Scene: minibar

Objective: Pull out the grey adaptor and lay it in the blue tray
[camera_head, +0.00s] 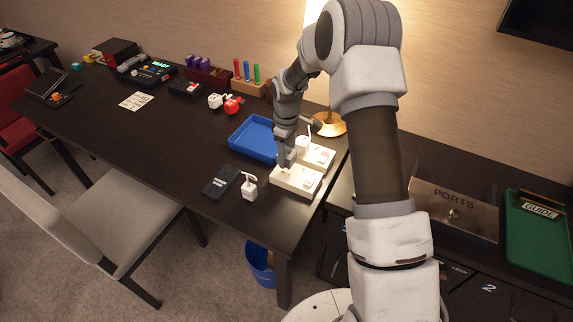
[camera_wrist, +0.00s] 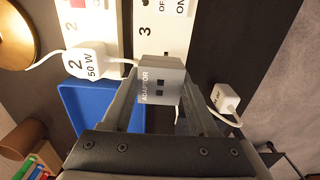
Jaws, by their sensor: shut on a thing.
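The grey adaptor (camera_wrist: 162,82), marked "ADAPTOR", sits between the two fingers of my gripper (camera_wrist: 160,98) in the wrist view. My gripper is shut on it. In the head view my gripper (camera_head: 285,163) points down at the white socket strip (camera_head: 297,181), and the adaptor is mostly hidden there. The adaptor overlaps the end of the strip (camera_wrist: 166,30) in the wrist view; I cannot tell whether it is still seated in a socket. The blue tray (camera_head: 240,143) lies just left of my gripper, and its blue floor also shows in the wrist view (camera_wrist: 78,108).
A white "2 50 W" plug (camera_wrist: 88,62) with a cable sits close beside the adaptor. A black phone (camera_head: 221,182) and a white charger (camera_head: 249,188) lie in front of the tray. A lamp base (camera_head: 330,124) stands behind.

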